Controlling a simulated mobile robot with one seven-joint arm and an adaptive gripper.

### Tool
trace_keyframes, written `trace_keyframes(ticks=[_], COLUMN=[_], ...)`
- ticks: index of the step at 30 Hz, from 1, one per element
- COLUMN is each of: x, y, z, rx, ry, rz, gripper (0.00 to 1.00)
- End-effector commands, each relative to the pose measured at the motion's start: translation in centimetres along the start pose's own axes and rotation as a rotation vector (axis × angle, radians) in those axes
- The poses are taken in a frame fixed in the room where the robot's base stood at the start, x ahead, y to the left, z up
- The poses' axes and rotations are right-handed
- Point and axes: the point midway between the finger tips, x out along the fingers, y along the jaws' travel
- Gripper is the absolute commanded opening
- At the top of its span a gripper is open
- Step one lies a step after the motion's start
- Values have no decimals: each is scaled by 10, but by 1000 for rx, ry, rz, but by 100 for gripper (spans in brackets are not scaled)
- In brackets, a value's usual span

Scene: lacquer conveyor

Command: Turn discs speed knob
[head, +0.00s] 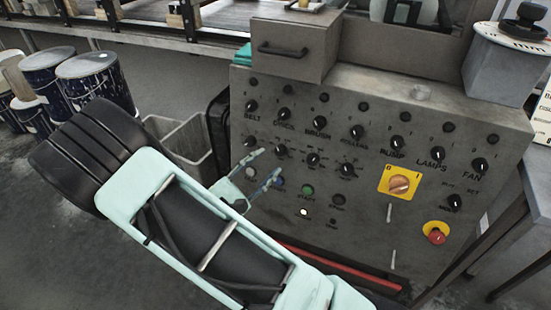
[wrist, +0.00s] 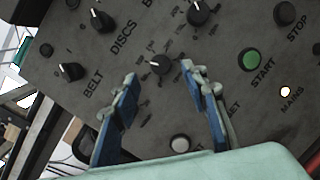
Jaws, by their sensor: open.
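The discs speed knob (head: 281,152) is a small black knob with a pale pointer line, below the DISCS label on the grey control panel (head: 400,240). In the wrist view the knob (wrist: 160,65) lies between and slightly beyond the blue fingertips. My gripper (head: 270,163) is open and empty, its fingers pointing at the panel. In the wrist view my gripper (wrist: 159,78) has one finger on each side of the knob, apart from it in the picture. How far the tips are from the panel is hard to tell.
A green START button (wrist: 250,60) and a white button (wrist: 180,143) sit near the fingers. A grey bin (head: 178,140) and paint drums (head: 95,82) stand left.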

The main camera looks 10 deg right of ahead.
Motion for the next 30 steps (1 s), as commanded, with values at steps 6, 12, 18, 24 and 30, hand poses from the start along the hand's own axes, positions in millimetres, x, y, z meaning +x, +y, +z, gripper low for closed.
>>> trace_keyframes(ticks=[6,12,18,24,30], x=[36,49,50,50,50], y=[-2,-1,0,0,0], z=[-1,0,0,0,0], rx=[1,0,0,0,0], ry=[-1,0,1,1,1], rz=[-3,-2,-1,-1,-1], gripper=[41,41,41,26,4])
